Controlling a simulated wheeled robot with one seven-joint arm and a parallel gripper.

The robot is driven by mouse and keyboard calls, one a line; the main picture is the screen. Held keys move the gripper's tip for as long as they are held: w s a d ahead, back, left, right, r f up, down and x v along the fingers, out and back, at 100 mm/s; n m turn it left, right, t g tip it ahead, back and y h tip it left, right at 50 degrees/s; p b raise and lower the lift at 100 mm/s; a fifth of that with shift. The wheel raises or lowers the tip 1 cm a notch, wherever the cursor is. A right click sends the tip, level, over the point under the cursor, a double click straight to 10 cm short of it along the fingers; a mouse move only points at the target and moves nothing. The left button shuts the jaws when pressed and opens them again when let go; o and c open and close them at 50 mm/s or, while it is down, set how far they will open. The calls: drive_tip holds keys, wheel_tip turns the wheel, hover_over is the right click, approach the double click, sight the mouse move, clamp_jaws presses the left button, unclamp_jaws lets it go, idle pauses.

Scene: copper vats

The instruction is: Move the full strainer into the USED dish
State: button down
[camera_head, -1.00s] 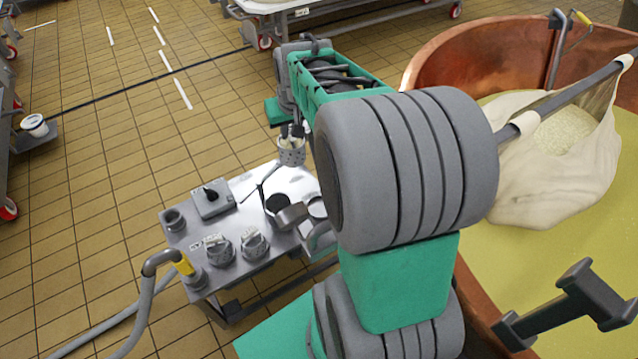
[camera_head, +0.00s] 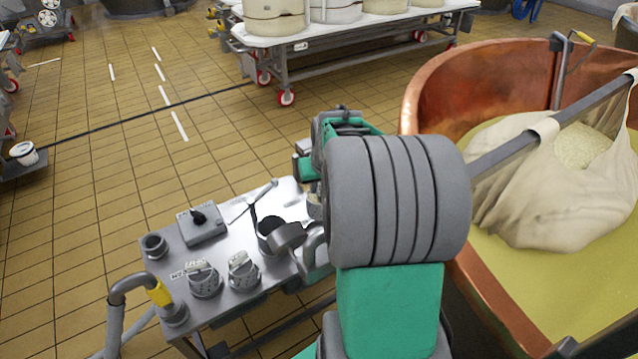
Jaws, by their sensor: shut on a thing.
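Two grey ribbed knob-like pieces (camera_head: 205,282) (camera_head: 243,272) stand at the table's front. The USED label cannot be read from here.
A grey box with a black knob (camera_head: 202,222) and a small round pot (camera_head: 154,245) stand at the table's left. A hose with a yellow collar (camera_head: 158,292) rises at the front corner. The copper vat (camera_head: 470,75) with its cloth bag (camera_head: 545,190) is at right.

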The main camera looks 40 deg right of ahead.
drive_tip(key=shift+f, duration=0.15)
drive_tip(key=shift+f+b, duration=2.9)
drive_tip(key=shift+f, duration=1.7)
